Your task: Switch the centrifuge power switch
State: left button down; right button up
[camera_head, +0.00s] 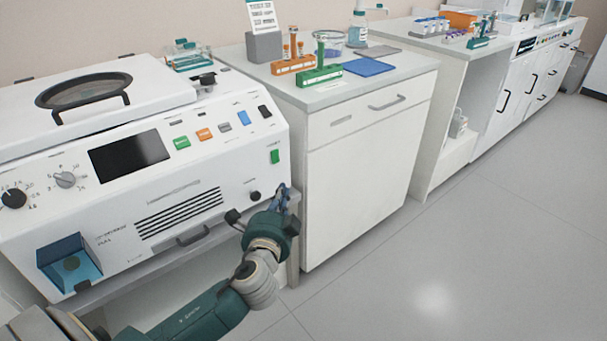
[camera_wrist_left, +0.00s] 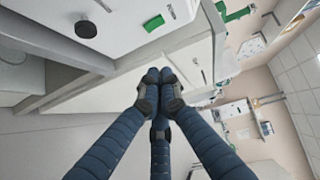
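The centrifuge (camera_head: 215,165) is a white box with a sloped control panel at the left of the head view. A green rocker switch (camera_head: 274,156) sits on its front face near the right edge; whether it is on or off is too small to tell. The green switch also shows in the left wrist view (camera_wrist_left: 153,23). A black rocker (camera_head: 265,111) sits higher on the panel. My left gripper (camera_head: 283,192) is below the green switch at the lower right corner, apart from it. In the left wrist view its fingertips (camera_wrist_left: 154,78) meet with nothing between them. My right gripper is out of view.
A black knob (camera_head: 255,196) sticks out left of my left gripper. A handle (camera_head: 193,237) is below the vents. A white cabinet (camera_head: 370,150) stands to the right, with tube racks (camera_head: 319,75) on top. The floor (camera_head: 450,260) is clear.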

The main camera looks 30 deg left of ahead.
aim_at(276, 157)
pick_arm(q)
jog(key=shift+r, duration=0.3)
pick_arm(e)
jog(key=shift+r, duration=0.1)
